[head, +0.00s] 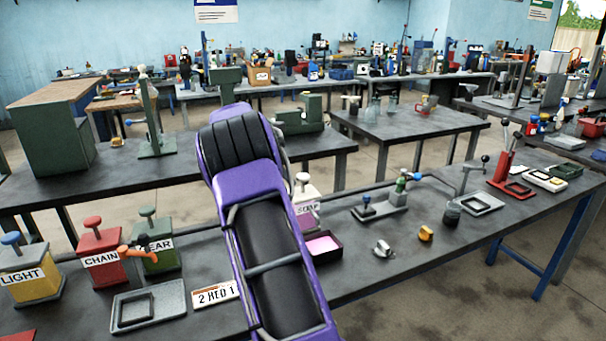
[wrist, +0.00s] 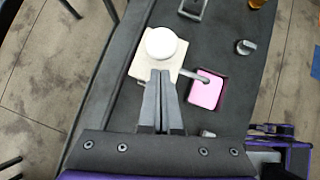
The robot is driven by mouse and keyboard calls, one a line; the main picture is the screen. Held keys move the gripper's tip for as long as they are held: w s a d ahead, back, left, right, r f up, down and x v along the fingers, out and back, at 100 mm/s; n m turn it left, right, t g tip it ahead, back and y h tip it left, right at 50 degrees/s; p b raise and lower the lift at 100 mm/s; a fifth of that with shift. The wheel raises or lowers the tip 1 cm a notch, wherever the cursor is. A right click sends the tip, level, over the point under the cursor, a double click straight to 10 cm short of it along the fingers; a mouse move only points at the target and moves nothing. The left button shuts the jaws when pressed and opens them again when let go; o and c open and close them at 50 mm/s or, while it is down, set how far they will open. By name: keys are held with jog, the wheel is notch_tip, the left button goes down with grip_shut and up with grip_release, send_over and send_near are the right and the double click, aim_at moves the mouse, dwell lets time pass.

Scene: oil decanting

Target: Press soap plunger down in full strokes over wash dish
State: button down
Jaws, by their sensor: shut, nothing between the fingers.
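The soap dispenser (head: 306,200) is a cream box with a label, partly hidden behind my purple arm in the head view. Its round white plunger knob (head: 302,178) stands up on top. In the wrist view the knob (wrist: 167,43) is seen from above, with a grey spout (wrist: 197,77) reaching right over the wash dish (wrist: 206,91), a dark-rimmed square with a pink inside. The dish (head: 322,245) also shows right of my arm. My gripper (wrist: 161,76) is shut and empty, its tips overlapping the dispenser body just below the knob in the picture. Contact cannot be told.
The LIGHT (head: 29,274), CHAIN (head: 101,260) and GEAR (head: 155,250) dispensers stand left on the same bench, with a grey tray (head: 148,304) in front. A small metal cup (head: 382,250) and a yellow piece (head: 425,234) lie right of the dish. Bare bench lies between.

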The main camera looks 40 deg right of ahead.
jog(key=p+v, duration=0.2)
jog(key=v, duration=1.5)
jog(key=shift+r, duration=0.15)
jog(key=shift+a, duration=0.2)
dwell(0.7)
